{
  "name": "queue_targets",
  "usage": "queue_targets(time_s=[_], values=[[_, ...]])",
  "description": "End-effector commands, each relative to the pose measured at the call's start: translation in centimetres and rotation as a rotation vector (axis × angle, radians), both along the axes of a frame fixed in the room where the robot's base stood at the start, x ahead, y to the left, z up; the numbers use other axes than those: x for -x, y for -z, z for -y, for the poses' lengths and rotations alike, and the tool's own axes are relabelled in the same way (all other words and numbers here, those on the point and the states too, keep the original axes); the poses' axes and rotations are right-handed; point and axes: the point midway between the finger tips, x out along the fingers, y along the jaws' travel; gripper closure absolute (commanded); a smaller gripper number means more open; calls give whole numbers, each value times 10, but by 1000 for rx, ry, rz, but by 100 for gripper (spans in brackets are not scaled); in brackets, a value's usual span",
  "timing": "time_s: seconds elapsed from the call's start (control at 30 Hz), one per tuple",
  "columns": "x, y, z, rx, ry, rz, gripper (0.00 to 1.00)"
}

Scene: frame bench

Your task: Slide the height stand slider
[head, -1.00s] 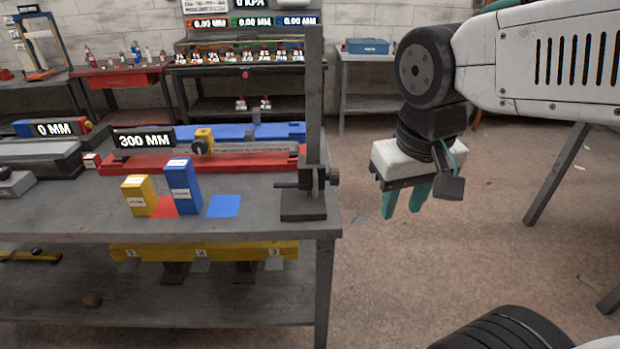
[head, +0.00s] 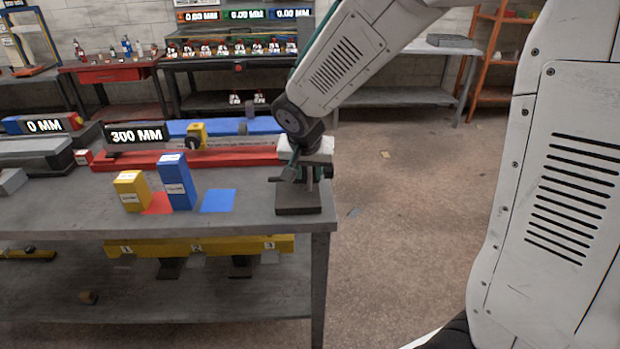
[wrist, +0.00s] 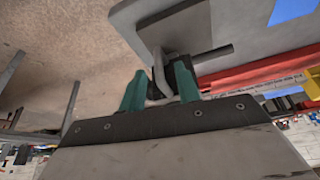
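The height stand (head: 298,205) is on the bench's front right corner, with its dark base in view. My white arm hides most of its upright column in the head view. The slider's thin side rod (head: 274,179) sticks out to the left, low above the base. In the wrist view the slider (wrist: 215,53) shows as a dark block with a rod, just beyond my fingertips. My gripper (wrist: 158,88) has its two teal fingers apart, with a grey piece of the stand in the gap. I cannot tell whether either finger touches it. In the head view my gripper (head: 306,168) is at slider height.
A blue block (head: 176,182) and a yellow block (head: 131,191) stand left of the stand, by red and blue squares. A red rail (head: 230,160) with a 300 MM display (head: 136,136) lies behind.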

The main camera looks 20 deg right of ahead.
Motion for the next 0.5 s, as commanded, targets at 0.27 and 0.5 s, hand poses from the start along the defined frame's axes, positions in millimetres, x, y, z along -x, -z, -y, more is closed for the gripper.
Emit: queue_targets(time_s=[0.27,0.5], values=[[-10,29,6,0,0,-1,67],[-11,31,7,0,0,-1,67]])
